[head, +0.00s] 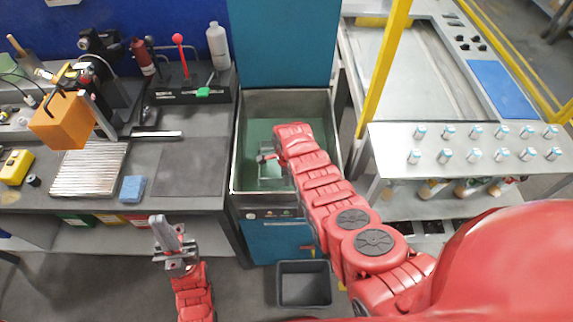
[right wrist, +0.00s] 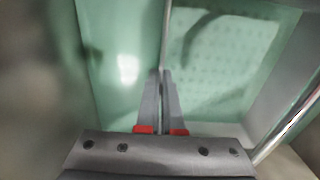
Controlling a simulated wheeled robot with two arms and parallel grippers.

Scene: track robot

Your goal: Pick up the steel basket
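The steel basket (right wrist: 225,60) fills the right part of the right wrist view, with a perforated bottom under greenish liquid. In the head view a pale part of it (head: 270,178) shows inside the green-filled tank, partly hidden by my right arm. My right gripper (right wrist: 161,74) points down into the tank. Its two fingers are close together on either side of the basket's thin wall edge and look shut on it. In the head view my right arm hides most of this gripper. My left gripper (head: 170,232) is empty in front of the bench; its finger gap is unclear.
A grey bin (head: 304,284) stands on the floor below. The left bench holds an orange block (head: 62,120) and a blue sponge (head: 132,188). A rack of small bottles (head: 475,140) stands at right.

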